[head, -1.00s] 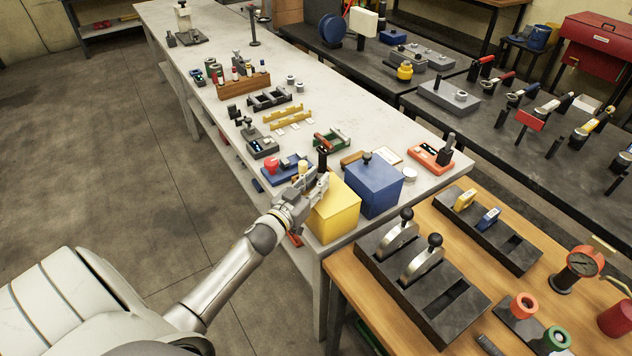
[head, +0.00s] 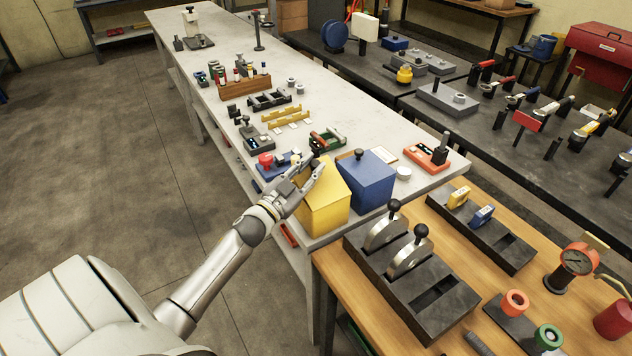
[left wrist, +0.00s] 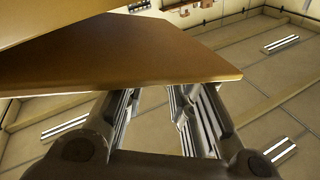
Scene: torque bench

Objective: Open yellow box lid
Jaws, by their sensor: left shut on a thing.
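The yellow box (head: 326,218) stands on the near end of the pale bench, left of the blue box (head: 368,192). Its yellow lid (head: 325,180) looks raised and tilted; the exact gap is hard to make out. My left gripper (head: 301,177) is at the left side of the lid and shut on it. In the left wrist view, a broad yellow-brown panel (left wrist: 150,55), which looks like the lid, crosses above the fingers of my left gripper (left wrist: 150,95). The fingertips are hidden behind the panel. My right gripper is not in view.
The blue box, with a black knob on top, stands close on the right. A blue base with a red knob (head: 266,160) lies behind my gripper. A dark lever block (head: 408,275) stands on the wooden table at front right. Open floor lies left.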

